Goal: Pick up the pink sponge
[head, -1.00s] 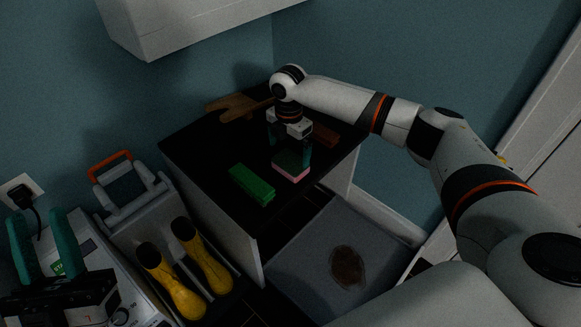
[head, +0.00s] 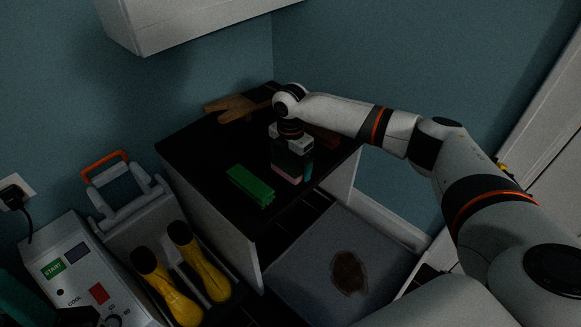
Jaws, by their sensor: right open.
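The pink sponge (head: 286,174), with a darker top, lies on the black countertop (head: 205,160) near its front edge. My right gripper (head: 292,168) is open and points down, low over the sponge. One teal finger shows just right of the sponge. The other finger is hard to make out in the dark, and the gripper hides part of the sponge's top. I cannot tell whether the fingers touch it. My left gripper (head: 22,302) shows only in part at the bottom left corner, too cut off to read.
A green block (head: 250,186) lies left of the sponge. A reddish-brown block (head: 325,138) and a wooden object (head: 238,107) lie farther back. Below are yellow boots (head: 182,270), a control panel (head: 88,272), an orange-handled caddy (head: 110,180) and a stained grey mat (head: 310,250).

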